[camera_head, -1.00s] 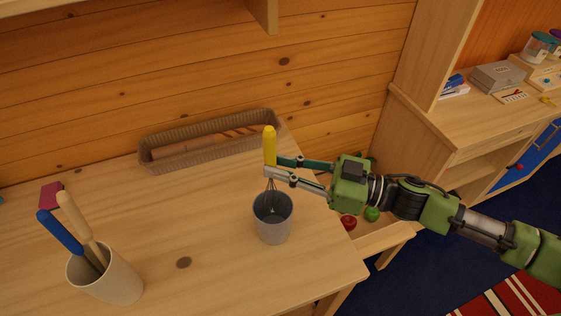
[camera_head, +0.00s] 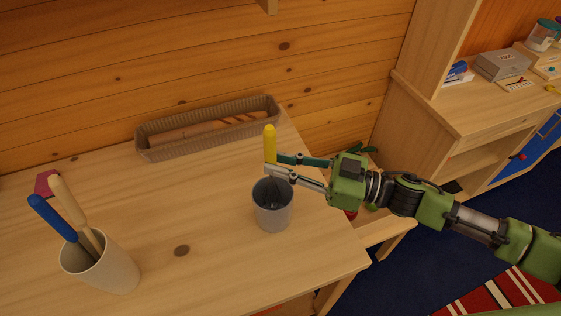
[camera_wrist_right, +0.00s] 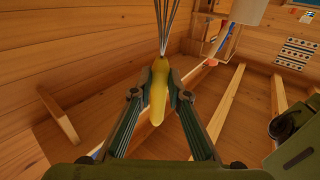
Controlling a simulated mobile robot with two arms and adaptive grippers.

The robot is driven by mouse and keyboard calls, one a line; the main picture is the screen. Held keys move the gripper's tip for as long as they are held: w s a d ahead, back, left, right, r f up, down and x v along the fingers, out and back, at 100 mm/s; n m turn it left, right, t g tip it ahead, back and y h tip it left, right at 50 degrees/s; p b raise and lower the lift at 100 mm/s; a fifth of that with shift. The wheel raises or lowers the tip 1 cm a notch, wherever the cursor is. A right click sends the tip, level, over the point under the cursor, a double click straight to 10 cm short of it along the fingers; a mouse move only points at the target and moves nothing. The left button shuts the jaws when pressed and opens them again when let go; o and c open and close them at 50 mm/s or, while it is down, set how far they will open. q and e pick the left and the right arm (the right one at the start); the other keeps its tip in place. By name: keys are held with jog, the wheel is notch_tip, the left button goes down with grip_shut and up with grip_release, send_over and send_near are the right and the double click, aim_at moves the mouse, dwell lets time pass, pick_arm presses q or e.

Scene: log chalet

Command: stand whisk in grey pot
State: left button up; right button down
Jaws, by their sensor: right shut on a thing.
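The whisk (camera_head: 270,143) has a yellow handle and thin wires; it stands upright with its handle up. My right gripper (camera_head: 272,165) is shut on the lower part of the handle, from the right. The grey pot (camera_head: 272,215) stands on the table directly below the gripper. The whisk's wires go down inside the pot's rim; whether they touch its bottom is hidden. In the right wrist view, both fingers pinch the yellow handle (camera_wrist_right: 158,95), and the wires (camera_wrist_right: 168,25) run to the top edge. My left gripper is not in view.
A cream pot (camera_head: 108,268) with a blue-handled and a wooden-handled tool stands at the front left of the table (camera_head: 200,215). A long wicker basket (camera_head: 205,139) holding bread lies at the back. The table left of the grey pot is clear.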

jog(key=shift+f, duration=0.15)
jog(key=shift+f+b, duration=1.4)
jog(key=shift+f, duration=0.9)
jog(key=c, duration=1.9)
grip_release()
jog(key=shift+r, duration=0.15)
jog(key=v, duration=1.2)
